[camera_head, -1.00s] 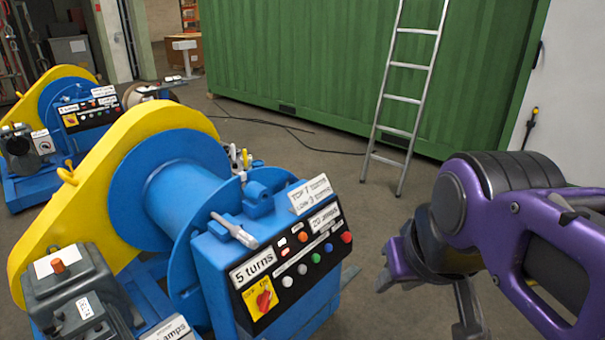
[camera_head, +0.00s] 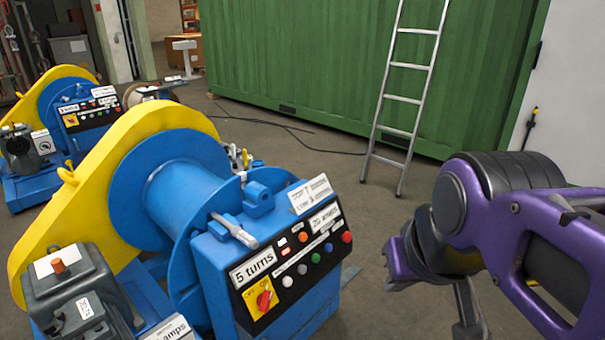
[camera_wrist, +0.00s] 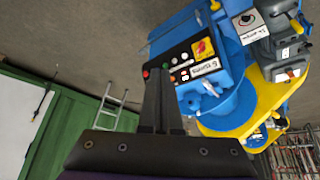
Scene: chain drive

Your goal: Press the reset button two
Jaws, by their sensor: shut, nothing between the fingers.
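The near blue winch (camera_head: 185,205) has a black control panel (camera_head: 300,262) on its front. The panel carries a "5 turns" label, a red rotary switch on yellow (camera_head: 264,298), and small white, orange, red, green and blue buttons. I cannot read which button is reset two. My purple arm stands right of the panel in the head view, apart from it. In the wrist view my gripper (camera_wrist: 156,75) is shut and empty, its dark fingers pointing towards the panel (camera_wrist: 188,60). The fingers cover part of the panel there; the remaining gap cannot be judged.
A second blue and yellow winch (camera_head: 65,115) stands behind at the left. A grey motor (camera_head: 75,285) sits at the near winch's front left. A ladder (camera_head: 405,100) leans on a green container (camera_head: 300,60). Floor between winch and container is clear except for a dark cable.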

